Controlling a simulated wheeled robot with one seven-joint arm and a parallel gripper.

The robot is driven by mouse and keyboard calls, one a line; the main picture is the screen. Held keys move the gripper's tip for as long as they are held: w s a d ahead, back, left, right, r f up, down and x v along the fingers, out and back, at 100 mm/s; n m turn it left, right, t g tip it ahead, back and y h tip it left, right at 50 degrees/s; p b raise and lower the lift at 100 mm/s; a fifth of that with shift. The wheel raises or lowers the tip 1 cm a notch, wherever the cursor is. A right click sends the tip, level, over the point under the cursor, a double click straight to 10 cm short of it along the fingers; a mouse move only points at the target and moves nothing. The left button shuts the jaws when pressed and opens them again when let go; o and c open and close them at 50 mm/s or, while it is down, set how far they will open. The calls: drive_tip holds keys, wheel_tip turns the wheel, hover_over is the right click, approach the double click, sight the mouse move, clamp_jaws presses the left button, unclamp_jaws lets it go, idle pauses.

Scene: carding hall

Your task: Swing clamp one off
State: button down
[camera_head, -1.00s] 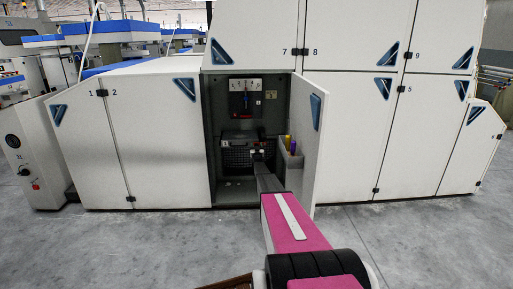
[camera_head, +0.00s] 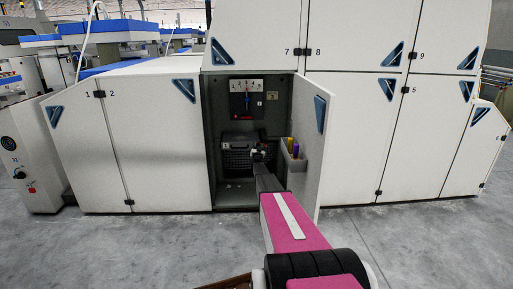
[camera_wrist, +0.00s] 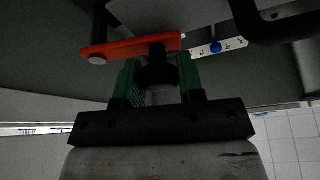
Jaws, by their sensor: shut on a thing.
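In the wrist view an orange-red clamp arm (camera_wrist: 128,49) has a bolt at its left end and a black knob (camera_wrist: 157,66) near its right end. My gripper (camera_wrist: 160,74) has green fingers on both sides of the knob and is shut on it. In the head view my gripper (camera_head: 258,153) reaches into the open cabinet, in front of the right side of a black slatted box (camera_head: 238,158) with a label 1. The clamp is too small to make out there.
The cabinet's open door (camera_head: 317,165) stands just right of my arm. A grey holder (camera_head: 293,158) with yellow and purple bottles hangs on its inner side. The floor in front is clear.

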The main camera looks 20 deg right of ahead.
drive_tip(key=m, duration=0.1)
drive_tip(key=r+m+h, duration=0.1)
drive_tip(key=m+g, duration=0.1)
drive_tip(key=m, duration=0.1)
drive_tip(key=shift+s+d+r+h, duration=0.15)
drive_tip(key=shift+d+r+h, duration=0.15)
drive_tip(key=shift+d, duration=0.05)
drive_tip(key=d+r+m+g, duration=0.1)
drive_tip(key=d+m+g, duration=0.1)
drive_tip(key=m, duration=0.5)
drive_tip(key=s+d+r+m+g+h, duration=0.1)
drive_tip(key=d+m+g, duration=0.2)
drive_tip(key=m, duration=0.4)
drive_tip(key=shift+s+d+r+g, duration=0.2)
drive_tip(key=shift+s+r+g, duration=0.05)
drive_tip(key=shift+r+g, duration=0.15)
drive_tip(key=shift+d, duration=0.1)
drive_tip(key=c, duration=0.8)
unclamp_jaws()
